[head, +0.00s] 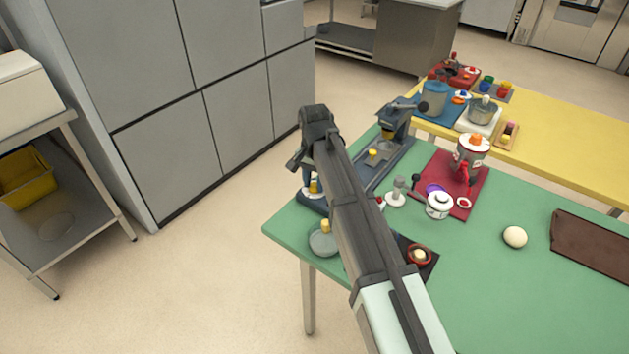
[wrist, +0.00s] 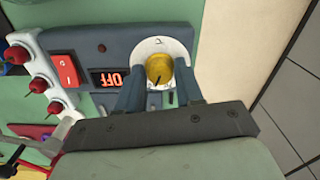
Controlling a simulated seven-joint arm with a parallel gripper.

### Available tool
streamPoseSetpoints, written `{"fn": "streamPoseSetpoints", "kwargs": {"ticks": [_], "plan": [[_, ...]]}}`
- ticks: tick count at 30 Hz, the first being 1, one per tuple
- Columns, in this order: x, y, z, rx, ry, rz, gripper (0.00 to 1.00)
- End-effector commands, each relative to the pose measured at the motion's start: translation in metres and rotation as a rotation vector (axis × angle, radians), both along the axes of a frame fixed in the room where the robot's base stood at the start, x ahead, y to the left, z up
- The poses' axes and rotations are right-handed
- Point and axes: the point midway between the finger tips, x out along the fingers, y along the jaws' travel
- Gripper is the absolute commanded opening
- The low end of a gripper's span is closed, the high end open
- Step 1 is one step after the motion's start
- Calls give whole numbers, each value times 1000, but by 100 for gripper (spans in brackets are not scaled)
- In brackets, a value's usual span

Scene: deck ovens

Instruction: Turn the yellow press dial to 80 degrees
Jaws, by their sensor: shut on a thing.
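In the wrist view, the yellow dial (wrist: 160,70) is a round knob with a dark pointer line, on a white disc (wrist: 168,45) at the right end of a blue-grey panel (wrist: 120,43). My gripper (wrist: 159,84) has its two fingers on either side of the dial and is shut on it. The pointer line runs toward the lower part of the picture, and the scale is too small to read. A display (wrist: 106,79) beside the dial shows red letters that look like OFF. In the head view, my gripper (head: 301,160) is at the green table's far left edge.
A red switch (wrist: 66,70) is on the panel's left, beside several red knobs (wrist: 42,85). On the green table (head: 490,270) are a dark lever machine (head: 394,118), a red mat (head: 484,187), a white pot (head: 439,205) and a pale ball (head: 515,237).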

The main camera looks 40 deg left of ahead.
Motion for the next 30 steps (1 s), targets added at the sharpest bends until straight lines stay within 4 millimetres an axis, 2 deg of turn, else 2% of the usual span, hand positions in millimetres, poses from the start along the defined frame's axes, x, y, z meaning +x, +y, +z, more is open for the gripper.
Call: {"fn": "streamPoseSetpoints", "kwargs": {"ticks": [7, 8, 15, 24, 30], "plan": [[1, 1, 1, 2, -3, 0, 6], [1, 1, 1, 2, -3, 1, 38], [1, 0, 0, 1, -2, 1, 61], [0, 0, 2, 0, -1, 2, 61], [1, 1, 21, 1, -2, 2, 61]]}}
